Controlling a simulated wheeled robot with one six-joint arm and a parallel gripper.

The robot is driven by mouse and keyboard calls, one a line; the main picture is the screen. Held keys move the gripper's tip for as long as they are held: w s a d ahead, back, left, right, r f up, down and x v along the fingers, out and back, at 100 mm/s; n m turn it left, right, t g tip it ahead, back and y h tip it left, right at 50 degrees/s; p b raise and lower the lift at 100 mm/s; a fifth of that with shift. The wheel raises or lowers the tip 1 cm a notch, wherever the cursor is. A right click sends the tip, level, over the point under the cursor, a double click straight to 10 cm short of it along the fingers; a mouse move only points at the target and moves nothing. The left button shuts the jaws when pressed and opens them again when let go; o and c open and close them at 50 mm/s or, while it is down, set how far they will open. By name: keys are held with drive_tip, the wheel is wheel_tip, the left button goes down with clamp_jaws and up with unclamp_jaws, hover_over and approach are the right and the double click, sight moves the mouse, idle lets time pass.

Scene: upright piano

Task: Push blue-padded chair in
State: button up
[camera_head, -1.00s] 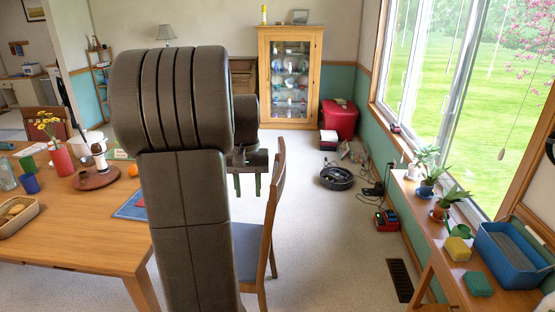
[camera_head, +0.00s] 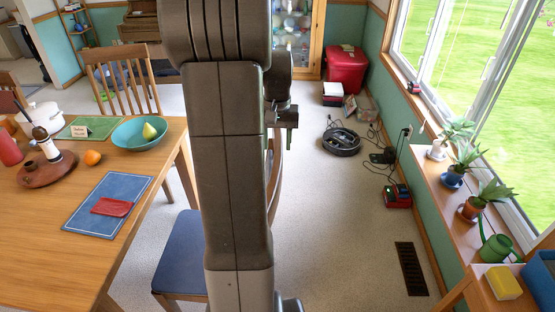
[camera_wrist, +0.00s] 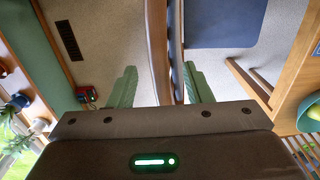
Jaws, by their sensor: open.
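The blue-padded chair (camera_head: 183,255) stands at the right side of the wooden table (camera_head: 150,215), its backrest away from the table. My arm hides much of the chair in the head view. In the wrist view, its blue seat (camera_wrist: 225,22) is at the top, and the wooden backrest (camera_wrist: 158,50) runs down between my fingers. My gripper (camera_wrist: 160,88) is open, with one green finger on each side of the backrest. I see gaps beside both fingers; contact is hard to tell. In the head view, my gripper (camera_head: 284,118) is just above the backrest.
A second wooden chair (camera_head: 122,80) stands at the table's far side. A black round robot vacuum (camera_head: 341,141) and cables lie on the floor to the right. A low shelf with plants (camera_head: 470,205) lines the window. Carpet between is mostly clear.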

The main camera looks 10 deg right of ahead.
sight(277, 156)
drive_tip(key=f, duration=0.8)
drive_tip(key=shift+w+d, duration=0.1)
drive_tip(key=shift+w, duration=0.2)
drive_tip(key=shift+c, duration=0.3)
clamp_jaws()
